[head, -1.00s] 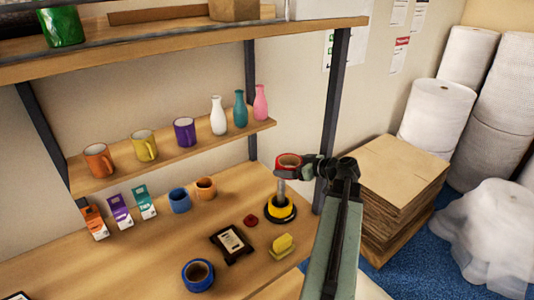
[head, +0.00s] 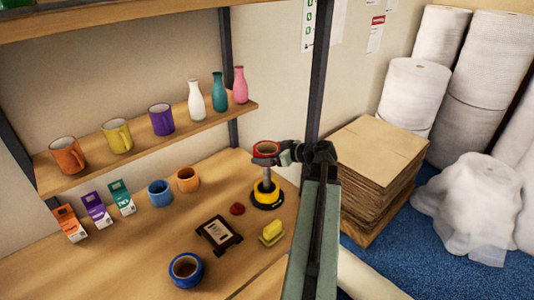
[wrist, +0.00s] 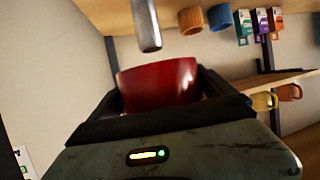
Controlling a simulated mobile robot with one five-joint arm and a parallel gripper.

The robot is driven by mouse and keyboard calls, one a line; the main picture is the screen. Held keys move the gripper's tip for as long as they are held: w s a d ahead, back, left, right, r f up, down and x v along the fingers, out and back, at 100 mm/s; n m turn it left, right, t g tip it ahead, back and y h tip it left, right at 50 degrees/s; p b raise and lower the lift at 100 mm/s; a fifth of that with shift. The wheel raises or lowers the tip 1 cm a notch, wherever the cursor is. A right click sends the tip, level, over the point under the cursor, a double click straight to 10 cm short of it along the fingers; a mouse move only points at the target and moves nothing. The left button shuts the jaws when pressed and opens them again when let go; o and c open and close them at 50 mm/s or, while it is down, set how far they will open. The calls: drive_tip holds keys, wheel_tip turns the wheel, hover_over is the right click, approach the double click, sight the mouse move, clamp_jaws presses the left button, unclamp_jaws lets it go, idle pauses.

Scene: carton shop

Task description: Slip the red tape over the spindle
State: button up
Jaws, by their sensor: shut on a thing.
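My gripper (head: 283,151) is shut on the red tape (head: 266,149), a short ring held level above the spindle. The spindle (head: 267,172) is a grey upright post on a dark round base, with a yellow ring (head: 264,190) around its foot. In the head view the post's top meets the tape's underside. The wrist view is upside down; there the red tape (wrist: 158,83) sits between the dark jaws, and the post's end (wrist: 149,44) shows bare, just short of the tape. The tape's hole is hidden there, so I cannot tell how well it lines up.
A blue tape roll (head: 186,269), a dark framed plaque (head: 219,233), a yellow block (head: 271,232) and a small red piece (head: 237,208) lie on the bench. A shelf upright (head: 316,100) stands close behind my gripper. Stacked cardboard (head: 375,160) is to the right.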

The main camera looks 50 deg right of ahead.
sight(270, 182)
drive_tip(key=shift+f+b, duration=6.8)
drive_tip(key=shift+f, duration=0.35)
drive_tip(key=o, duration=1.2)
drive_tip(key=shift+r, duration=0.15)
wheel_tip(270, 182, up, 10)
drive_tip(key=p, duration=1)
drive_tip(key=shift+s, duration=0.1)
